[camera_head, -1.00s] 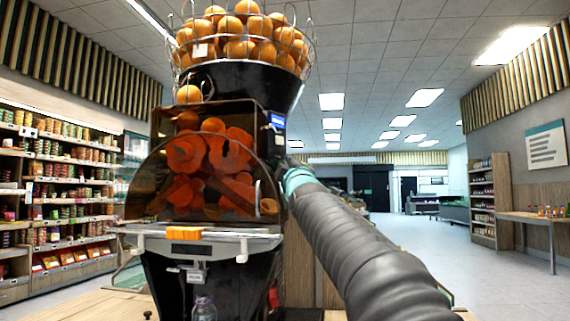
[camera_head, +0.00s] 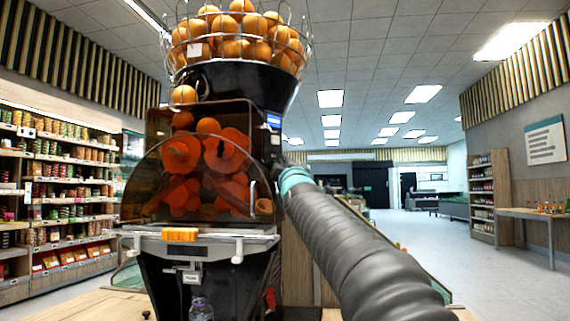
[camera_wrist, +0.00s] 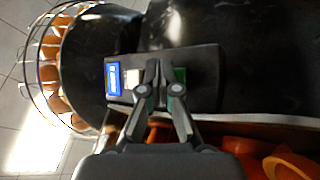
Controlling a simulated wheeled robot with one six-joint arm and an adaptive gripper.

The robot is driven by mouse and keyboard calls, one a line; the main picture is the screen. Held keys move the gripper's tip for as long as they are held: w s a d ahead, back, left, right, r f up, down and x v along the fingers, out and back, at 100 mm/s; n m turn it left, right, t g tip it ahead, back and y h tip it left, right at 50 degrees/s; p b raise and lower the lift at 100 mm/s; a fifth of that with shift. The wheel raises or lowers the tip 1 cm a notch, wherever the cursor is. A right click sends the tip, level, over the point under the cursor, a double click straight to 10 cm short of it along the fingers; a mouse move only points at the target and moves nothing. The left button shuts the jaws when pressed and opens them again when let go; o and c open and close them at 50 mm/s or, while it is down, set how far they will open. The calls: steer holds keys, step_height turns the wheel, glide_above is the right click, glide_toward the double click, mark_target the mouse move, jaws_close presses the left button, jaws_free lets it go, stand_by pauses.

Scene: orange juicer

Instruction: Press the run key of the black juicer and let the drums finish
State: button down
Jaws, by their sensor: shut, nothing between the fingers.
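The black juicer (camera_head: 225,258) stands in the middle of the head view, with orange drums (camera_head: 182,157) behind its tinted front cover. Its control panel (camera_wrist: 207,88) fills the middle of the wrist view. The panel has a lit blue display (camera_wrist: 113,79), a pale key (camera_wrist: 133,78) and a green key (camera_wrist: 180,75), partly hidden by a finger. My gripper (camera_wrist: 160,74) is shut and empty, its fingertips over the panel between the pale and green keys. I cannot tell whether they touch it. In the head view my gripper is hidden; the display (camera_head: 273,121) shows.
A wire basket of oranges (camera_head: 235,45) tops the juicer. A bottle (camera_head: 201,309) stands below its front. Stocked shelves (camera_head: 65,190) line the left wall. A side table (camera_head: 535,215) stands far right. The floor at right is open.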

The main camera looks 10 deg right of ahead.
steer(key=shift+w+a+f, duration=0.35)
steer(key=shift+f, duration=0.3)
steer(key=shift+s+f+b, duration=0.4)
steer(key=shift+f+b, duration=0.05)
steer(key=shift+b, duration=0.3)
steer(key=shift+s+d+r, duration=0.2)
steer(key=shift+s+d, duration=0.65)
steer(key=shift+s, duration=0.15)
steer(key=shift+s+d+r, duration=0.15)
steer(key=shift+s+d, duration=0.7)
steer(key=shift+s, duration=0.1)
steer(key=shift+r, duration=0.1)
